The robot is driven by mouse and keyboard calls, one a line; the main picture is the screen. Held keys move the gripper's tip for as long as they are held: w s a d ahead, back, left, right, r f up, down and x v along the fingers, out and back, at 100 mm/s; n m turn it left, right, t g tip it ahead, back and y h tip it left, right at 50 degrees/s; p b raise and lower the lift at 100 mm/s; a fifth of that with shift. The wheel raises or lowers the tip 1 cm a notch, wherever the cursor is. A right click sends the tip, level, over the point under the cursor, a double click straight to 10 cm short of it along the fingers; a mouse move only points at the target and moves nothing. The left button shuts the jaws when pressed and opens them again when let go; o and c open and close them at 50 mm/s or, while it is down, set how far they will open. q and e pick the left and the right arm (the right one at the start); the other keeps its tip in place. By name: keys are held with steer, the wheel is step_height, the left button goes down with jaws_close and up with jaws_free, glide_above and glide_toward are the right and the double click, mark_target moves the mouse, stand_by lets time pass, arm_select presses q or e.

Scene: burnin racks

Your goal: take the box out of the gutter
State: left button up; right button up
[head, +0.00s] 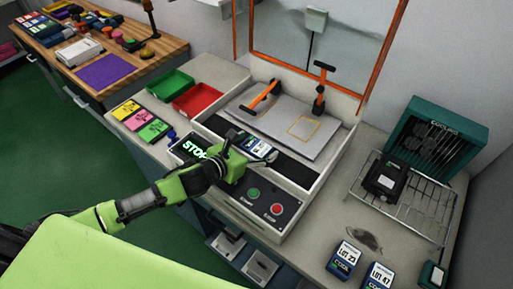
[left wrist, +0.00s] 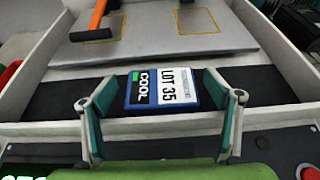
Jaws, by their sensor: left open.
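The box (head: 258,150) is dark blue with a white label and lies in the black gutter (head: 292,167) in front of the grey plate. In the left wrist view the box (left wrist: 163,88) reads LOT 35 and COOL, with a green patch, and lies flat in the gutter (left wrist: 52,97). My left gripper (head: 243,150) is open over the near side of the gutter. In the left wrist view its fingers (left wrist: 160,103) stand to the left and right of the box, with gaps visible. My right gripper is not in view.
A grey plate (head: 285,122) with orange clamps lies behind the gutter. A panel with green and red buttons (head: 265,205) is in front. Green and red trays (head: 197,98) stand left. A wire rack (head: 405,205) and LOT 23 and LOT 47 boxes (head: 344,260) are right.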

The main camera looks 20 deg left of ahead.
arm_select(q)
steer(key=shift+x, duration=0.75)
steer(key=shift+s+r, duration=0.1)
steer(key=shift+c, duration=0.4)
steer(key=c, duration=1.2)
steer(key=shift+c, duration=0.2)
